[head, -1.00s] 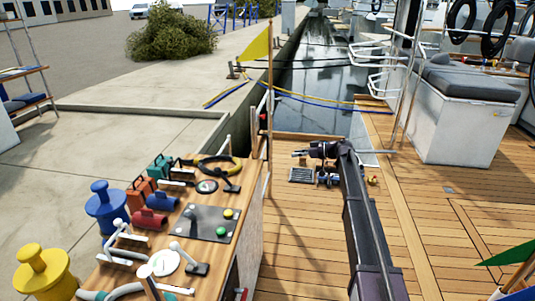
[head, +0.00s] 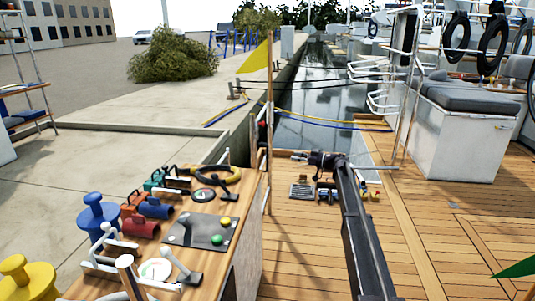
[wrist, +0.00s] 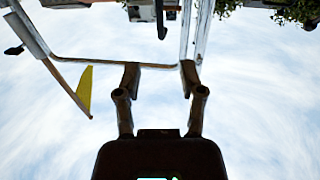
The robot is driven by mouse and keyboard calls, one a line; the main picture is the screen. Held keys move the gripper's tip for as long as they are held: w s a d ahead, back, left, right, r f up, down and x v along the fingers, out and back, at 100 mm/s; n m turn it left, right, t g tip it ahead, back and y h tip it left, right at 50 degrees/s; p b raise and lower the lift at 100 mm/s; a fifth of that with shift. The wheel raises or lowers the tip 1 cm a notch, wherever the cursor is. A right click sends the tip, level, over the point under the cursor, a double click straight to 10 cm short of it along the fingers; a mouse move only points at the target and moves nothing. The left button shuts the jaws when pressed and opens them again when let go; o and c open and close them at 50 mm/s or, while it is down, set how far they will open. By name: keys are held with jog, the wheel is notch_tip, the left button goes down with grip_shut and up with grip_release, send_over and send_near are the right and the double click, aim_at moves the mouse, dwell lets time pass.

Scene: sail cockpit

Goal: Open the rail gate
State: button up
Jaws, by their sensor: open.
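In the wrist view, which looks upside down, a bent metal tube (wrist: 115,63), apparently part of the rail gate, crosses near my gripper's tips. It joins shiny upright rails (wrist: 196,30) on the right. My gripper (wrist: 159,72) is open, its two fingers apart with sky between them. The tube passes at the fingertips; I cannot tell whether they touch it. In the head view, my gripper (head: 302,156) points left above the deck, beyond the console's far end. The gate is hard to make out there; a pole with a yellow flag (head: 254,58) stands to the gripper's left.
A white cushioned locker (head: 455,135) is at right. Small items (head: 301,190) lie on the deck below my gripper. Open planking (head: 320,260) lies around my arm.

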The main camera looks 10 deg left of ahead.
jog(key=x, duration=1.4)
jog(key=shift+d+f, duration=0.1)
grip_shut()
